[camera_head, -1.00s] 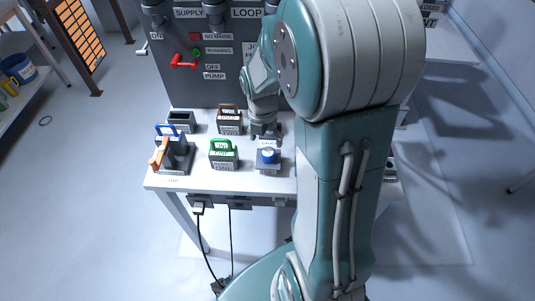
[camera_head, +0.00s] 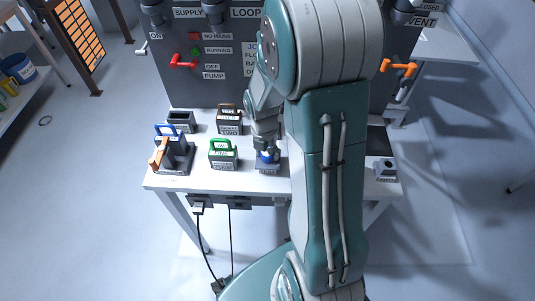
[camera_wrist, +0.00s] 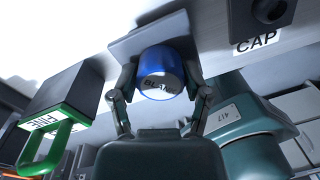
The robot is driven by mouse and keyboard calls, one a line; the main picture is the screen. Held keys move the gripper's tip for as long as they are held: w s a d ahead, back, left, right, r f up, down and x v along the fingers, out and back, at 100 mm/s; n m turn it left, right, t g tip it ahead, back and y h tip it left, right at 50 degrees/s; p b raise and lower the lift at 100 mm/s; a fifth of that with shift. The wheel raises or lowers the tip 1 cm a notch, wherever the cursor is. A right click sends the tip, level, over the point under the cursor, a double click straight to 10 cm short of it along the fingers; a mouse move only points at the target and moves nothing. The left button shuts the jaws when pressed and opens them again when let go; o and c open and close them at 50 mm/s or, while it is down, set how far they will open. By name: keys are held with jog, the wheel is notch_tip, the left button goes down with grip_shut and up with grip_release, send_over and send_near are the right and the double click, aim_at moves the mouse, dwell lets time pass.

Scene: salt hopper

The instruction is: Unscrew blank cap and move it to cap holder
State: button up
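The blue blank cap (camera_wrist: 162,75), marked "BLANK", sits upright on a grey base plate (camera_wrist: 128,43) in the wrist view. In the head view the blue cap (camera_head: 266,156) is partly hidden under my gripper (camera_head: 266,146). My gripper (camera_wrist: 161,80) has one finger on each side of the cap and looks open around it; firm contact cannot be made out. A label reading "CAP" (camera_wrist: 257,40) lies to the right, below a dark block (camera_wrist: 275,11). A small grey holder (camera_head: 386,169) stands at the right of the table, its label too small to read.
A green-handled block (camera_head: 223,154) stands just left of the cap. A brown-handled block (camera_head: 229,119), a dark open box (camera_head: 180,121) and a stand with blue and orange handles (camera_head: 173,155) are farther left. The panel (camera_head: 200,85) rises behind. My arm hides the table's middle right.

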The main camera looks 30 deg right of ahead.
grip_shut()
jog(key=n, duration=0.4)
jog(key=o, duration=0.9)
grip_release()
jog(key=shift+r, duration=0.1)
jog(key=r, duration=1.1)
jog(key=shift+w+a+r, duration=0.35)
jog(key=shift+w, duration=0.05)
